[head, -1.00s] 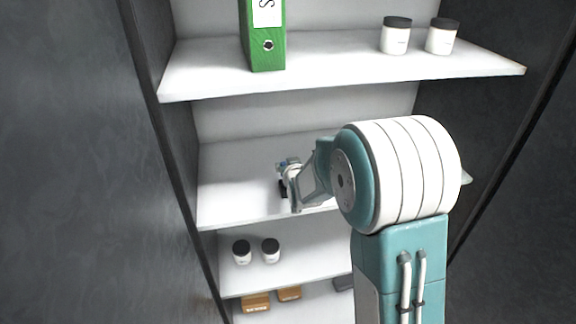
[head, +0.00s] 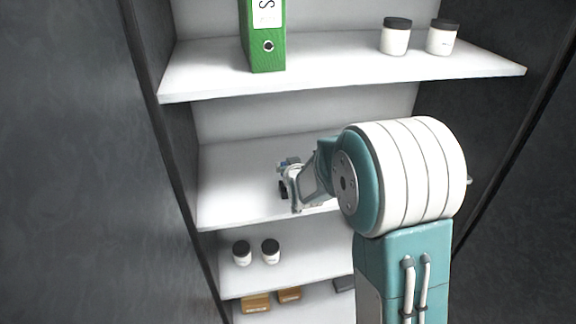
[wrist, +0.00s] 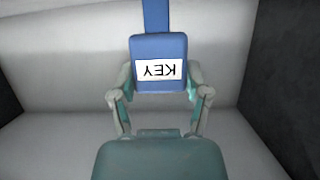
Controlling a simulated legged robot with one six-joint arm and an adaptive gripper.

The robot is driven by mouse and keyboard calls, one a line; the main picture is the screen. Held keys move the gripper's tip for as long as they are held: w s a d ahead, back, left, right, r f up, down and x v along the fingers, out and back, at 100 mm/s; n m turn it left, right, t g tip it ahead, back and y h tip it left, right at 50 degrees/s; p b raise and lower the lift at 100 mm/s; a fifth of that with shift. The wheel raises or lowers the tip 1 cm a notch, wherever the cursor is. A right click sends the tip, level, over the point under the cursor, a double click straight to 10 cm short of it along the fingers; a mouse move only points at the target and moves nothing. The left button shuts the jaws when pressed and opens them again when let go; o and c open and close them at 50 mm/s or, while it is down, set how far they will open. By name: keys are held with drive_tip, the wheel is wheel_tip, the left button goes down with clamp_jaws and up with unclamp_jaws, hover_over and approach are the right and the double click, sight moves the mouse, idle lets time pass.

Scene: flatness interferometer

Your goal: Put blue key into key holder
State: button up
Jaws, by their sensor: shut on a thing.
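The blue key (wrist: 160,48) shows in the wrist view at the top middle. It has a white label reading KEY, upside down in that picture, and a blue strip running up past the top edge. My gripper (wrist: 160,92) is shut on the block-shaped part, a finger on each side of it. In the head view my gripper (head: 288,178) is over the middle shelf, small and partly hidden by my arm. Only a speck of blue shows there. I see no key holder that I can make out in either view.
A green binder (head: 264,40) and two black-lidded jars (head: 396,40) stand on the upper shelf (head: 330,78). The middle shelf (head: 235,185) looks bare on its left. Two more jars (head: 242,254) and brown boxes (head: 256,302) sit lower. Dark side walls flank the shelves.

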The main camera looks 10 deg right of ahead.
drive_tip(key=shift+f, duration=1.3)
idle(0.7)
drive_tip(key=o, duration=1.3)
drive_tip(key=shift+s, duration=0.1)
drive_tip(key=v, duration=1.1)
drive_tip(key=shift+s+r, duration=0.1)
drive_tip(key=shift+s, duration=0.3)
drive_tip(key=s+r+g, duration=0.2)
drive_tip(key=s+r, duration=0.1)
drive_tip(key=s, duration=0.5)
drive_tip(key=s+r+g, duration=0.2)
drive_tip(key=s+g, duration=0.1)
drive_tip(key=s, duration=0.6)
drive_tip(key=s+r+g, duration=0.3)
drive_tip(key=s, duration=0.6)
drive_tip(key=shift+r, duration=0.3)
